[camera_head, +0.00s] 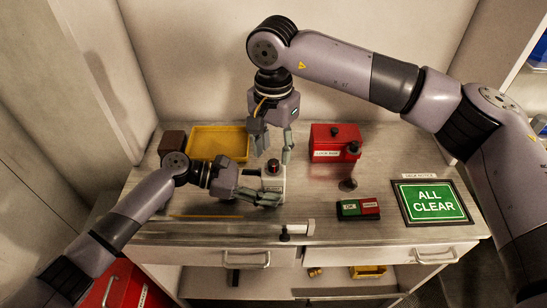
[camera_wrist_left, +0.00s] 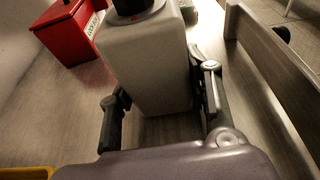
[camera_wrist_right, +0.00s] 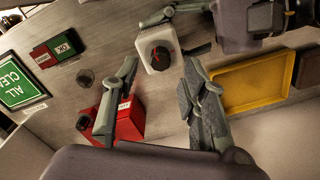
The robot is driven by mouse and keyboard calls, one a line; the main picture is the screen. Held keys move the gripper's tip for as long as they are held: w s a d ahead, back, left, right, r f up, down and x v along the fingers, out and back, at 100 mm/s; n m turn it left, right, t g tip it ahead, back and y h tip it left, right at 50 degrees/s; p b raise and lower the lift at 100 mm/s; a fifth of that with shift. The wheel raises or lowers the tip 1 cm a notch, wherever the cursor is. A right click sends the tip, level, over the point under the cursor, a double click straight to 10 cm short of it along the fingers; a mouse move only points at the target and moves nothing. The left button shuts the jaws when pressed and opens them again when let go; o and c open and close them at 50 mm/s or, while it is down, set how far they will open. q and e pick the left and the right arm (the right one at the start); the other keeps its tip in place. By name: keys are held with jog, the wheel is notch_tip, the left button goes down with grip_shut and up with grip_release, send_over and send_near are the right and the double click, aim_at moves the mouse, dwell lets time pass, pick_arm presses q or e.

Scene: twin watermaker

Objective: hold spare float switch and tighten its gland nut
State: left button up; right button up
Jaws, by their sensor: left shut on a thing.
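The spare float switch is a pale grey block (camera_head: 276,190) standing upright on the bench, with a black gland nut (camera_head: 273,167) bearing a red mark on top. My left gripper (camera_head: 268,197) is shut on the block from the side; in the left wrist view its fingers lie on either side of the block (camera_wrist_left: 152,70), and part of the nut (camera_wrist_left: 136,10) shows. My right gripper (camera_head: 275,155) is above the nut, pointing down with fingers spread and nothing between them. In the right wrist view the nut (camera_wrist_right: 160,56) lies beyond its open fingertips (camera_wrist_right: 163,68), apart from them.
A red lock box (camera_head: 335,141) stands right of the switch, with a small dark knob-like item (camera_head: 348,184) before it. A yellow tray (camera_head: 218,133) and brown block (camera_head: 172,140) lie left. A green-and-red block (camera_head: 358,208) and ALL CLEAR sign (camera_head: 431,202) lie right.

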aim_at(274, 162)
jog(key=shift+f, duration=1.8)
jog(key=shift+c, duration=0.5)
grip_shut()
